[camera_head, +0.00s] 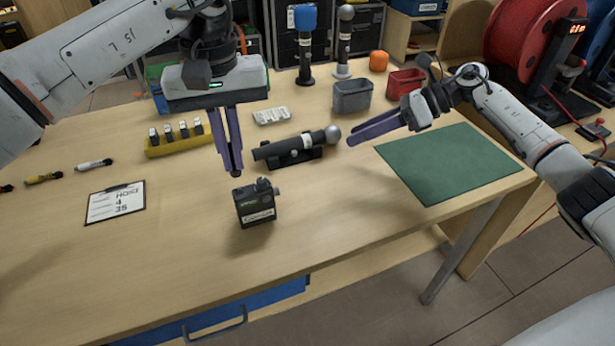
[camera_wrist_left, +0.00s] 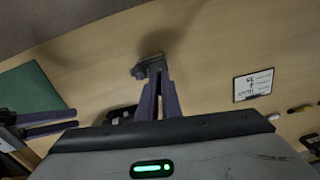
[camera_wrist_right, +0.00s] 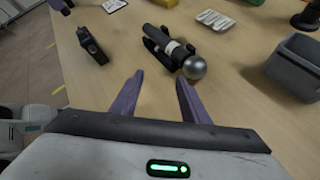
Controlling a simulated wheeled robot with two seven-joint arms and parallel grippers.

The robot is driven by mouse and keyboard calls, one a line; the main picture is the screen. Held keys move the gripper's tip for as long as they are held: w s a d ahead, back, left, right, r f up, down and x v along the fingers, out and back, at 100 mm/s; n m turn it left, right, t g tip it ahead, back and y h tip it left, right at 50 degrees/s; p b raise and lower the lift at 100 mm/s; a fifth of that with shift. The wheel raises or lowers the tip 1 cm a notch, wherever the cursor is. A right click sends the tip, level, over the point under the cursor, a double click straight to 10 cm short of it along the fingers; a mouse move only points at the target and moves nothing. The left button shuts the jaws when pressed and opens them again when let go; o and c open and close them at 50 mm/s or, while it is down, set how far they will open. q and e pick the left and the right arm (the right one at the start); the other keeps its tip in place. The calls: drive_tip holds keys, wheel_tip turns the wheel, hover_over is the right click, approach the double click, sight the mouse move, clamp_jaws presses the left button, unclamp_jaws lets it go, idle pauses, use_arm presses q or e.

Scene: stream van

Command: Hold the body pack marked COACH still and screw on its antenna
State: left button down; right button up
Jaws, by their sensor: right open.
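A small black body pack (camera_head: 256,207) stands upright on the table near the front edge; its white front label seems to read COACH. It also shows in the right wrist view (camera_wrist_right: 91,45). My left gripper (camera_head: 234,172) points down just above and behind the pack, apart from it. Its fingers are close together with a narrow gap, and a small dark bit shows at the tips. I cannot tell whether that is the antenna. My right gripper (camera_head: 351,137) is open and empty, right of the pack beside the handheld microphone. I cannot pick out the antenna elsewhere.
A handheld microphone (camera_head: 291,148) lies on a dark stand behind the pack. A yellow battery rack (camera_head: 178,147), a clipboard card (camera_head: 115,203), a grey bin (camera_head: 352,98) and a green mat (camera_head: 450,163) surround it. The table in front of the pack is clear.

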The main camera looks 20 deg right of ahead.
sight(263, 204)
drive_tip(key=s+a+f+n+g+y, duration=0.1)
drive_tip(key=s+a+n, duration=0.1)
drive_tip(key=a, duration=0.3)
drive_tip(key=s+a+n+g+y, duration=0.1)
drive_tip(key=s+a+n+g, duration=0.1)
drive_tip(key=a+n, duration=0.2)
drive_tip(key=s+a+f+n+g+y, duration=0.1)
drive_tip(key=s+a+n+g+y, duration=0.1)
drive_tip(key=a, duration=0.5)
drive_tip(key=shift+s+f+n, duration=0.15)
drive_tip(key=shift+f+n, duration=0.15)
drive_tip(key=shift+n, duration=0.6)
drive_tip(key=shift+x, duration=4.85)
drive_tip(key=shift+c, duration=0.3)
drive_tip(key=c, duration=0.9)
use_arm(q)
drive_tip(key=shift+f, duration=1.15)
use_arm(e)
drive_tip(key=o, duration=0.4)
clamp_jaws()
